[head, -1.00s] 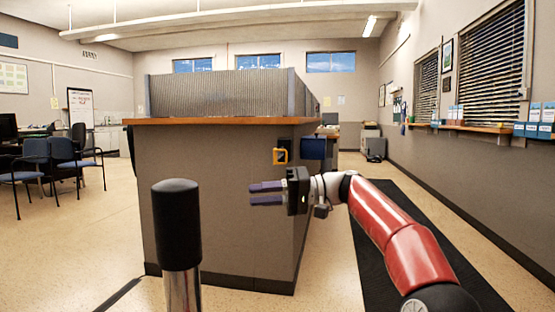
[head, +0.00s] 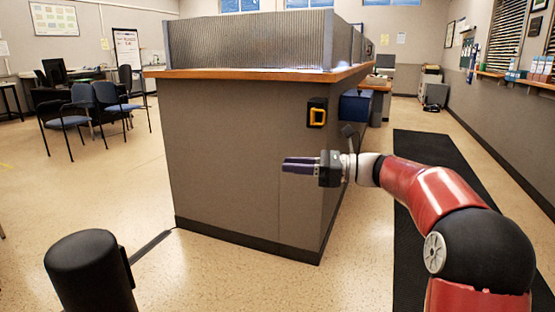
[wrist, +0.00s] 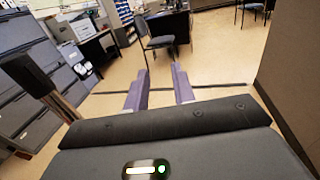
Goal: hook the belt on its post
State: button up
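The belt's yellow-orange end loop (head: 317,117) sits on a black unit on the grey counter's end wall, below the wooden top. No belt strap is seen drawn out. The post (head: 88,270) has a thick black head and stands in the lower left of the head view; its lower part is cut off. In the wrist view, a dark post head (wrist: 30,75) shows tilted at the left. My gripper (head: 286,164) points left, in front of the counter wall and below the loop. It is open and empty; its two purple fingers (wrist: 160,88) are apart in the wrist view.
The counter (head: 230,150) fills the middle, with a blue box (head: 355,106) on its right side. A black floor mat (head: 428,190) runs along the right aisle. Blue chairs (head: 105,100) stand at the far left.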

jog(key=a, duration=0.5)
jog(key=shift+w, duration=0.4)
grip_shut()
dwell(0.9)
grip_release()
jog(key=s+d, duration=0.1)
jog(key=d, duration=0.6)
jog(key=shift+d, duration=0.4)
